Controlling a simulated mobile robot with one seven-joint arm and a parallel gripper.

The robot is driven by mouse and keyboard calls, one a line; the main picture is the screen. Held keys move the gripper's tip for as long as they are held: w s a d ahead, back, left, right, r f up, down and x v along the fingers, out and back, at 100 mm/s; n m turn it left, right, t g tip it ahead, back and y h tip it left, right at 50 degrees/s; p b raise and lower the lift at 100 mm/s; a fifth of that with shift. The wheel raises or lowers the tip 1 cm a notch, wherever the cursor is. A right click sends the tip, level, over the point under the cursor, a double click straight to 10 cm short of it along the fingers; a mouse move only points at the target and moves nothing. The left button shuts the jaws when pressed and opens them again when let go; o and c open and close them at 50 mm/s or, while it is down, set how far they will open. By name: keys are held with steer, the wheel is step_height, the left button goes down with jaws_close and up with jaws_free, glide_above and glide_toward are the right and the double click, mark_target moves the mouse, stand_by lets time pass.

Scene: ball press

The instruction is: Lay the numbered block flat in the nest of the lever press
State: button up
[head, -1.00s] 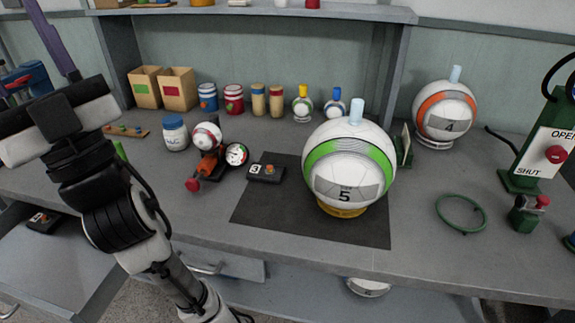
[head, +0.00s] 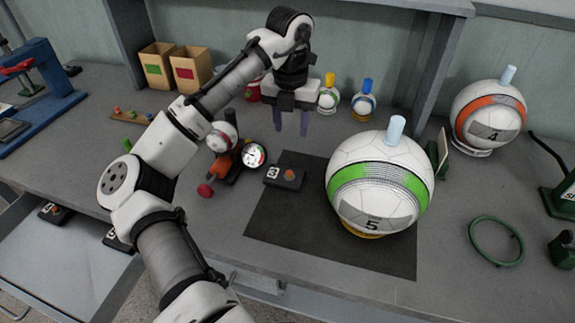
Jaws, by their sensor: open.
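A dark numbered block (head: 285,177) with a white number label and an orange-red knob lies on the bench, at the left edge of the black mat. Two similar dark blocks lie in the open drawer, one at its back (head: 55,213) and one partly hidden by my arm (head: 118,238). What looks like the lever press (head: 42,82), a blue frame with a red handle, stands at the far left. A dark plate at its front (head: 10,130) may be the nest; it is cut off by the picture edge. My gripper (head: 291,121) points down, open and empty, above and behind the block.
A white-green ball (head: 378,180) stands on the black mat (head: 300,235), right of the block. A pump with a gauge (head: 253,155) stands close left of the block. A green ring (head: 496,241) lies at right.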

glide_above(289, 172)
step_height(289, 172, down, 8)
steer(key=shift+f, duration=0.1)
steer(key=shift+s+f+p, duration=0.1)
steer(key=shift+f+p, duration=0.55)
steer(key=shift+f, duration=2.25)
jaws_close()
